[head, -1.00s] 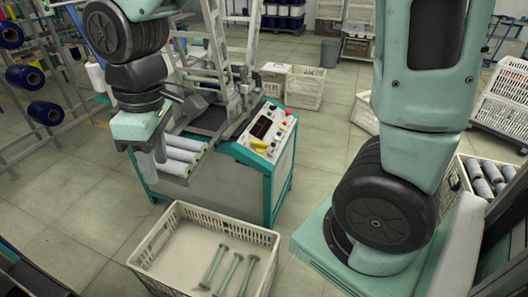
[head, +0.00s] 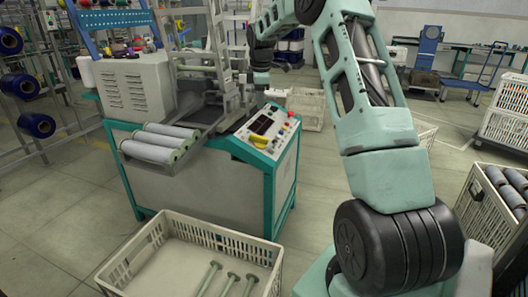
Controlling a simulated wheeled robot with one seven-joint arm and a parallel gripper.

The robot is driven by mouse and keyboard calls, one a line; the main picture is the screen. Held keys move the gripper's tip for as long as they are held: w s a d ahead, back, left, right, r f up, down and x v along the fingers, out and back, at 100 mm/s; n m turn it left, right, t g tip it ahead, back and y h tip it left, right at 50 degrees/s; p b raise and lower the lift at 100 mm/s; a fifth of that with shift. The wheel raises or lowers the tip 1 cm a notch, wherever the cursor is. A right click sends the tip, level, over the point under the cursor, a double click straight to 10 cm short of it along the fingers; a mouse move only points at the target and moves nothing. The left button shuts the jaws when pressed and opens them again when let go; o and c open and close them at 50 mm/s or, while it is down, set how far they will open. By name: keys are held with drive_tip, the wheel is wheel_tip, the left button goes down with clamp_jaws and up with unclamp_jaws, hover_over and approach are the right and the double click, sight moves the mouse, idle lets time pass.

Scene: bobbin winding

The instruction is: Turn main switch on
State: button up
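The winding machine (head: 205,190) stands left of centre in the head view, with a sloped control panel (head: 268,130) on its right end. The panel carries a dark display (head: 262,124), a yellow part (head: 262,139) near its lower edge, a red knob (head: 291,114) at its upper right, and small buttons. I cannot tell for sure which one is the main switch, or its position. My arm reaches up and over from the right. Its far end, with my gripper (head: 262,77), is behind and above the panel, apart from it. The fingers are too small and dark to read.
Three grey bobbins (head: 160,142) lie on the machine's front tray. A cream crate (head: 205,240) with several thin tubes stands on the floor in front. Another crate (head: 478,212) with grey bobbins is at the right. Floor between machine and right-hand crates is partly clear.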

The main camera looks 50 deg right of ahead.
sight(264, 137)
drive_tip(key=b+x, duration=0.1)
drive_tip(key=x, duration=0.5)
drive_tip(key=d+b+x, duration=0.1)
drive_tip(key=x, duration=0.5)
drive_tip(key=s+d+b+x, duration=0.1)
drive_tip(key=x, duration=0.5)
drive_tip(key=shift+d+f+b, duration=0.15)
drive_tip(key=shift+d+b, duration=0.1)
drive_tip(key=shift+b, duration=0.1)
drive_tip(key=shift+w, duration=0.1)
clamp_jaws()
